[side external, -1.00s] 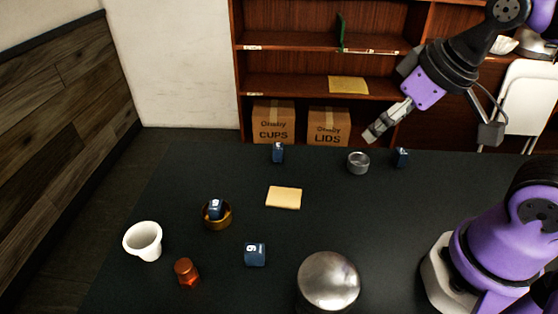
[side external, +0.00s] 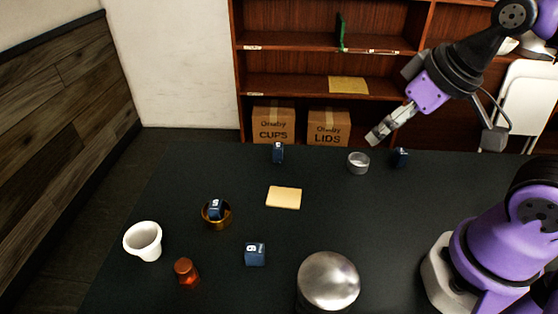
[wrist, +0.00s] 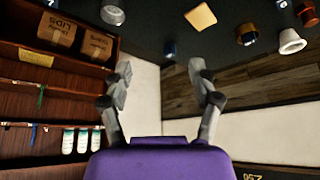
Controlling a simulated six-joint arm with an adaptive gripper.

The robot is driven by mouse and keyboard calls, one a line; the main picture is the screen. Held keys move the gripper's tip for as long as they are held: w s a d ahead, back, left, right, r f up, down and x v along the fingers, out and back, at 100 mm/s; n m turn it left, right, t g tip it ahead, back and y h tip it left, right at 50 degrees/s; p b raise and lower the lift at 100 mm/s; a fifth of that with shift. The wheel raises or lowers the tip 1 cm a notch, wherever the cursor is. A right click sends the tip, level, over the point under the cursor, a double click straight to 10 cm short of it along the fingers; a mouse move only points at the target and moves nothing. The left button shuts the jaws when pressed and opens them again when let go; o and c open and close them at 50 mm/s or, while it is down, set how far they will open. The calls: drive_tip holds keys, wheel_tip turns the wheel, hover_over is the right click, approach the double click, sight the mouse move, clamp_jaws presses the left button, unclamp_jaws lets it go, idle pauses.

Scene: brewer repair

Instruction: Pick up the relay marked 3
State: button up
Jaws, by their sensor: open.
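Several dark blue relays with white marks stand on the black table. One relay (side external: 278,152) is at the back edge, another relay (side external: 400,157) is at back right, and a third (side external: 255,254) near the front bears a 6 or 9. Another relay (side external: 215,208) sits in a brass bowl (side external: 223,225); its mark is unclear. I cannot tell which is marked 3. In the wrist view, the relay at the upper left (wrist: 48,3) seems to bear a 7. My gripper (side external: 374,138) is open and empty, above the table's back, left of the back-right relay; its fingers show in the wrist view (wrist: 160,72).
A grey metal ring-shaped dish (side external: 358,163) stands near the back-right relay. A tan pad (side external: 284,197) lies mid-table. A white cup (side external: 143,241), an amber bottle (side external: 186,272) and a domed metal object (side external: 328,282) stand toward the front. Shelves (side external: 320,60) are behind.

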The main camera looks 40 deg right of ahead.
idle(0.4)
drive_tip(key=n+g+y, duration=0.2)
drive_tip(key=n+y, duration=0.1)
drive_tip(key=n, duration=0.6)
hover_over(281, 146)
drive_tip(key=s+d, duration=0.2)
drive_tip(key=f, duration=1)
drive_tip(key=shift+w+a+f, duration=0.1)
drive_tip(key=shift+a+f, duration=0.15)
drive_tip(key=shift+f, duration=0.1)
drive_tip(key=x, duration=0.6)
drive_tip(key=shift+f, duration=0.1)
drive_tip(key=shift+w, duration=0.1)
drive_tip(key=c, duration=1.1)
